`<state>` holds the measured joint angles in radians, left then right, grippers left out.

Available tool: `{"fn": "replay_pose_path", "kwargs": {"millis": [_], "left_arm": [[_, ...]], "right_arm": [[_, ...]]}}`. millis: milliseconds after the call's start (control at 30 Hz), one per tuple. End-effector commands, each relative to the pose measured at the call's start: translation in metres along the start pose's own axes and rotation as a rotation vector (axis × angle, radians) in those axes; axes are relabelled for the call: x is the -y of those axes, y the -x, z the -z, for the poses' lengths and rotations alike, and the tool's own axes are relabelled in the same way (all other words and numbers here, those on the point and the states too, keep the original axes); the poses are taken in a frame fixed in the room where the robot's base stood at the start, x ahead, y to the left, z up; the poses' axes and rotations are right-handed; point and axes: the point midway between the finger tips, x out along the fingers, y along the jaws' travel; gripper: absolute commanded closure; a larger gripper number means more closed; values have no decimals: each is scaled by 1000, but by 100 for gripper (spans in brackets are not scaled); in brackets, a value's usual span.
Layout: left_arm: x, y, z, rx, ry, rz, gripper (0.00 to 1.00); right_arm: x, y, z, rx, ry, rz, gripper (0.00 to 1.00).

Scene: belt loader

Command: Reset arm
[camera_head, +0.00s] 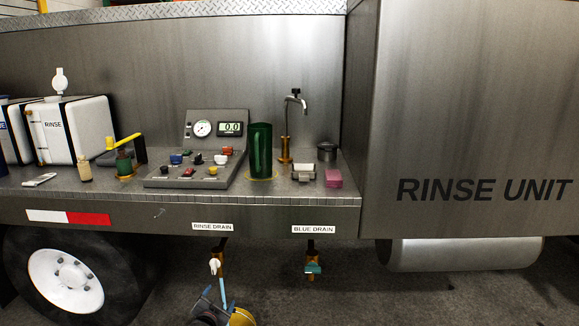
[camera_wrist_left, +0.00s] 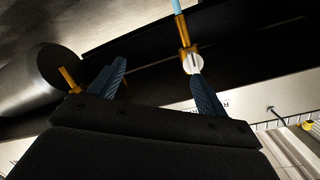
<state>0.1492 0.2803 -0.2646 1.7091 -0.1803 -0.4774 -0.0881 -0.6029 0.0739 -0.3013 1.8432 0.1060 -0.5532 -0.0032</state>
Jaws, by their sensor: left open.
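My left gripper (camera_head: 214,297) is low at the bottom of the head view, under the counter edge, close below the rinse drain valve (camera_head: 215,267) with its white handle. In the left wrist view my left gripper (camera_wrist_left: 158,68) has its two dark blue fingers spread, with nothing between them. The white valve handle (camera_wrist_left: 193,64) appears at the tip of the right finger; I cannot tell whether they touch. A light-blue streak (camera_head: 222,291), like a stream of liquid, runs down from the brass outlet. My right gripper is not in view.
The blue drain valve (camera_head: 313,268) hangs to the right. A wheel (camera_head: 66,281) is at the left and a cylindrical tank (camera_head: 465,253) at the right. Above, the counter holds a control panel (camera_head: 190,176), a green cylinder (camera_head: 261,150) and a faucet (camera_head: 290,125).

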Motion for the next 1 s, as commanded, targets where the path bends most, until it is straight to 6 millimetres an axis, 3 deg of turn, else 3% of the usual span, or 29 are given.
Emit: {"fn": "replay_pose_path", "kwargs": {"millis": [267,600,800,1000], "left_arm": [[-107,61,-45,101,271,-158,24],[-243,176,-112,260,490,-324,24],[-308,251,-151,358,561,-383,24],[-357,319,-185,453,603,-422,24]], "right_arm": [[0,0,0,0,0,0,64],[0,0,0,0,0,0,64],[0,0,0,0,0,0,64],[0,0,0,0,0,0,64]]}}
